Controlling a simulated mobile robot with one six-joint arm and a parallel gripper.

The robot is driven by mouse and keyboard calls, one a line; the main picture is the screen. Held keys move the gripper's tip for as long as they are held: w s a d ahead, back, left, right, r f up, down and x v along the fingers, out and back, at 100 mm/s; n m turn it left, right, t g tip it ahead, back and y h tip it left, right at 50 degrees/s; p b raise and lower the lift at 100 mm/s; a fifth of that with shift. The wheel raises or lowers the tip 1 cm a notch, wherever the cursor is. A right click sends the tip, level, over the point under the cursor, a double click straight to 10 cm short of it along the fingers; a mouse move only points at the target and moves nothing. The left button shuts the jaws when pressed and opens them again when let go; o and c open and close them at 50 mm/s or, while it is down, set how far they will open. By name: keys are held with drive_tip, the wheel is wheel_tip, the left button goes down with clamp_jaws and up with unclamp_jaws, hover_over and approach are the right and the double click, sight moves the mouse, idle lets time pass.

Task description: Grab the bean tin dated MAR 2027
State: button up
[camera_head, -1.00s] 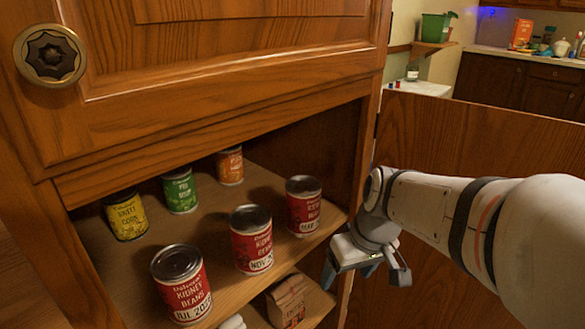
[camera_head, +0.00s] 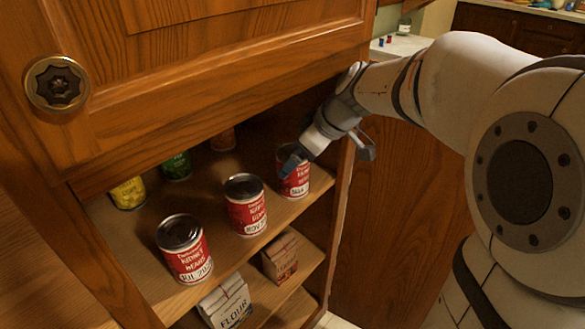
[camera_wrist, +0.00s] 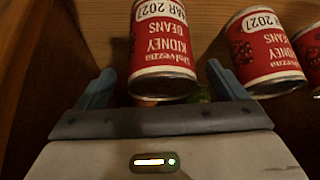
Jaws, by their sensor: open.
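Three red kidney bean tins stand in a row on the upper cabinet shelf. The right tin (camera_head: 294,185) is partly hidden by my gripper. In the wrist view this tin (camera_wrist: 162,42) appears upside down, and its date reads "AR 2027", the first letter cut off or unclear. The middle tin (camera_head: 246,207) has a date starting NOV; the left tin (camera_head: 184,250) reads JUL 202-something. My gripper (camera_head: 303,160) is open at the right tin. In the wrist view my gripper (camera_wrist: 160,84) has its fingers on either side of the tin's near end; contact cannot be told.
Yellow (camera_head: 128,193), green (camera_head: 177,167) and orange (camera_head: 223,140) tins stand behind. The cabinet's right side wall and open door are close to my arm.

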drive_tip(key=shift+x, duration=1.55)
drive_tip(key=shift+c, duration=0.2)
drive_tip(key=c, duration=1.3)
